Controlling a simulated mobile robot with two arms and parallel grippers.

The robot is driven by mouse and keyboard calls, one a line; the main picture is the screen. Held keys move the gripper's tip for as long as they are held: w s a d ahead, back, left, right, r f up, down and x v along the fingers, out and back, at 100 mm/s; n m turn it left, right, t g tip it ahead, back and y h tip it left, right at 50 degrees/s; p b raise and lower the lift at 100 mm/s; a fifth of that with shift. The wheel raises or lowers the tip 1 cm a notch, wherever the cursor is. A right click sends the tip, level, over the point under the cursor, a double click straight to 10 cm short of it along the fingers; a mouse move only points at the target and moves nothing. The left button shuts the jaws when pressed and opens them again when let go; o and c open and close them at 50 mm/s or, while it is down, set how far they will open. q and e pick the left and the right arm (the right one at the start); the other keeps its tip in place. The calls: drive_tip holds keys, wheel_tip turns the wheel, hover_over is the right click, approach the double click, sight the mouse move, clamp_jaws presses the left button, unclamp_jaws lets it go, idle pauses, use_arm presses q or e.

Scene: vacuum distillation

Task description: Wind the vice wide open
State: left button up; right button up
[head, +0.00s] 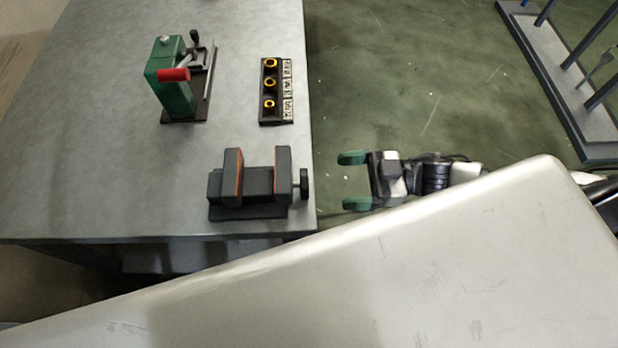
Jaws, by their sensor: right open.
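The vice (258,204) is dark grey with orange-lined jaws and sits at the near right corner of the metal table. Its two jaws stand apart with a gap between them. Its screw knob (303,185) is on the right side and reaches near the table's right edge. My right gripper (352,181) has green fingertips and is open and empty. It is off the table's right edge, a short way right of the knob, with its fingers pointing left toward it. It does not touch the knob. My left gripper is not in view.
The grey table (100,140) has a green device with a red handle (173,92) at the back and a dark block with yellow rings (276,92). A large pale metal surface (400,280) fills the foreground. A rack (560,75) stands at far right. Green floor lies between.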

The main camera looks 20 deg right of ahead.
sight(304, 184)
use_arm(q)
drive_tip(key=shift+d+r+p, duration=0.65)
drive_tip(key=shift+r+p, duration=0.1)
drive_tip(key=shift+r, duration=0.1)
use_arm(e)
drive_tip(key=shift+x, duration=4)
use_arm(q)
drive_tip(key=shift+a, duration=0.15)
use_arm(e)
drive_tip(key=shift+c, duration=0.3)
drive_tip(key=c, duration=0.8)
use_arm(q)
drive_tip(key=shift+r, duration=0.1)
use_arm(e)
drive_tip(key=shift+n, duration=1.4)
drive_tip(key=o, duration=0.9)
drive_tip(key=shift+c, duration=0.2)
drive_tip(key=shift+s, duration=0.1)
